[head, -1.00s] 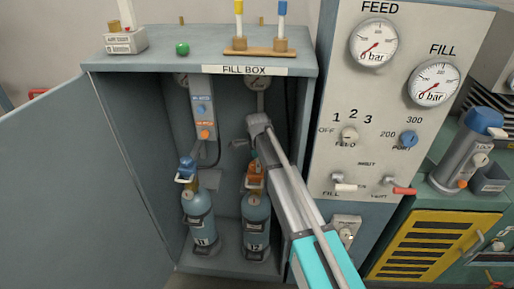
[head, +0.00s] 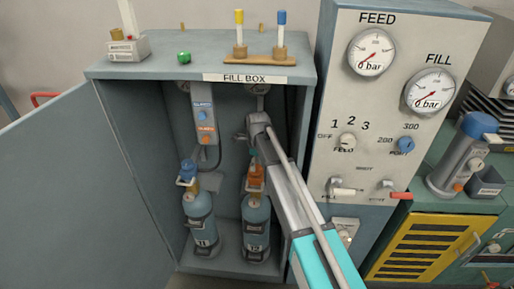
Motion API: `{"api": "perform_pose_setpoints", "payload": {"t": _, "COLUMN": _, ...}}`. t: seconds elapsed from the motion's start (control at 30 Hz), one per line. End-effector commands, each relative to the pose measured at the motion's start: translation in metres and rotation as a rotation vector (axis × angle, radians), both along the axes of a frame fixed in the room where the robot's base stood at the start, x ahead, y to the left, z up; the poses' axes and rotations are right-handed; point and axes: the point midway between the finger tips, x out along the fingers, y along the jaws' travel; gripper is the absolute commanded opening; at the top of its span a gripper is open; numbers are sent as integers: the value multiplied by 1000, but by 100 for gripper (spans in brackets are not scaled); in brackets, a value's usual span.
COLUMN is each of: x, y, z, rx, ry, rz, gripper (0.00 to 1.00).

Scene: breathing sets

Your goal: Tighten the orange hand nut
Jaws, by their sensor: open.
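The orange hand nut (head: 256,172) sits on top of the right-hand cylinder, marked 12 (head: 256,225), inside the open fill box. The cylinder stands upright. My arm reaches into the box from the lower right, and its end is above this cylinder. My gripper (head: 254,155) shows only as a small teal part just above the orange nut. It is open and mostly hidden by the arm. I cannot tell whether it touches the nut or is around it.
Cylinder 11 with a blue top (head: 199,215) stands to the left. A hanging control box (head: 204,115) is above it. The box door (head: 80,190) is swung open to the left. The gauge panel (head: 385,110) stands close on the right.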

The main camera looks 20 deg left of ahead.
Motion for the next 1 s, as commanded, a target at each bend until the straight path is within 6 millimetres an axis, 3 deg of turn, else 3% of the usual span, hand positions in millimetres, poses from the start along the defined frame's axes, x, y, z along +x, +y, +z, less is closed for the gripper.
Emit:
{"api": "perform_pose_setpoints", "payload": {"t": 0.5, "x": 0, "y": 0, "z": 46, "rx": 0, "ry": 0, "rz": 2, "gripper": 100}}
{"api": "perform_pose_setpoints", "payload": {"t": 1.0, "x": 0, "y": 0, "z": 57, "rx": 0, "ry": 0, "rz": 2, "gripper": 100}}
